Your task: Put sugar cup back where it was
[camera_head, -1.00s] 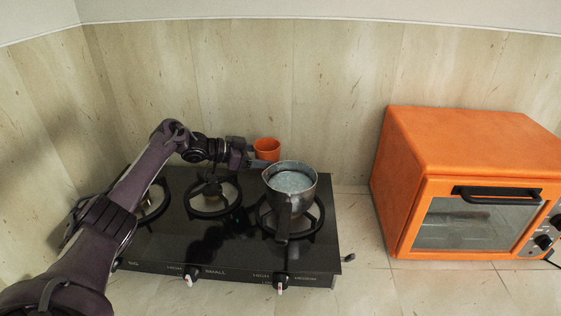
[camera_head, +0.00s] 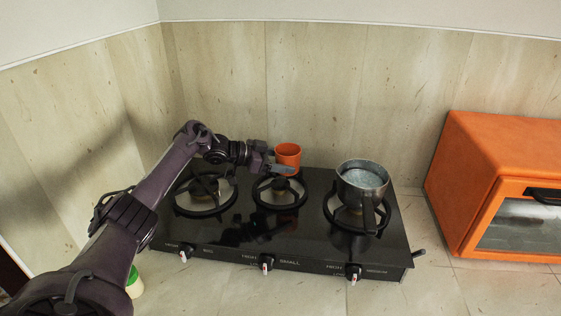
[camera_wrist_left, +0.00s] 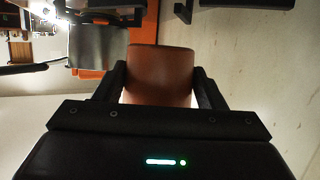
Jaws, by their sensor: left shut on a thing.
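The orange sugar cup (camera_head: 288,155) is upright above the back part of the black stove, behind the middle burner. My left gripper (camera_head: 281,166) reaches in from the left and is shut on the cup. In the left wrist view the cup (camera_wrist_left: 160,72) sits between the two dark fingers of my left gripper (camera_wrist_left: 162,88). The cup's contents cannot be made out. My right gripper is not in view.
The black stove (camera_head: 300,238) has several burners. A metal pot (camera_head: 361,186) with pale liquid stands on the right burner. An orange oven (camera_head: 475,160) is at the right. A green-lidded container (camera_head: 133,284) stands at the lower left, partly hidden by my arm.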

